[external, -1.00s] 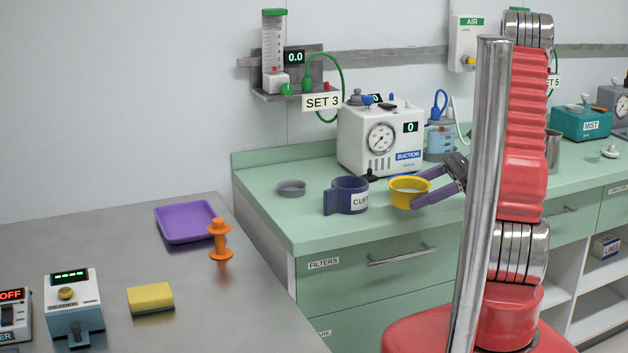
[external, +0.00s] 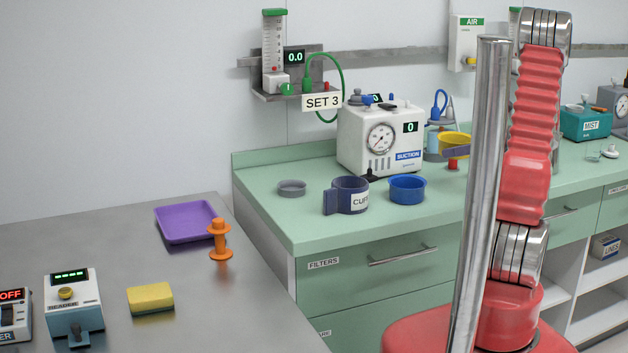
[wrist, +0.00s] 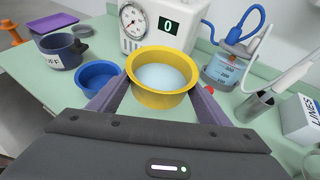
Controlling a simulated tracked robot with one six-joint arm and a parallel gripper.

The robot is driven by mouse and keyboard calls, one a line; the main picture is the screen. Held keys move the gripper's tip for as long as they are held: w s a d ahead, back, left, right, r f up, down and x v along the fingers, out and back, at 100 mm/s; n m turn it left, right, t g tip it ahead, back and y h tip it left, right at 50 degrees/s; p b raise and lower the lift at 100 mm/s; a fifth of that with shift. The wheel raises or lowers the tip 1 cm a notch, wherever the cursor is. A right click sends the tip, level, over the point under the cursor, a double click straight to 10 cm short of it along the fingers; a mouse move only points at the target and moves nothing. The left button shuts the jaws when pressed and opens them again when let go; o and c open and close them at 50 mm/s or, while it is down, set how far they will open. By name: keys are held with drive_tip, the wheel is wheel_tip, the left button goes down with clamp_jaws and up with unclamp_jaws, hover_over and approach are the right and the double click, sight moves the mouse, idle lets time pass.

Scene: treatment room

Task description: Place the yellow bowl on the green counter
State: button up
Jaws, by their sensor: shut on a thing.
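The yellow bowl (external: 453,141) is held up above the green counter (external: 278,214), in front of the suction unit's right side. In the wrist view the yellow bowl (wrist: 133,95) is between the two purple-grey fingers of my gripper (wrist: 160,100), with a pale inside. My gripper (external: 458,152) is shut on it; the chrome post hides most of it in the external view. A blue bowl (external: 407,189) stands on the counter below and to the left of the yellow bowl. It also shows in the wrist view (wrist: 96,80).
A dark blue cup (external: 349,194) and a grey dish (external: 291,188) stand left of the blue bowl. The suction unit (external: 380,140) is behind. A red-topped item (external: 452,165) sits below the held bowl. The counter's front left is bare.

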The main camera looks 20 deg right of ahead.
drive_tip(key=shift+f, duration=0.1)
hover_over(458, 192)
drive_tip(key=shift+w+d+f, duration=0.1)
drive_tip(key=shift+f, duration=1.45)
drive_tip(key=shift+w+d+f, duration=0.1)
drive_tip(key=shift+f, duration=1.4)
drive_tip(key=shift+f, duration=1.9)
drive_tip(key=o, duration=1.1)
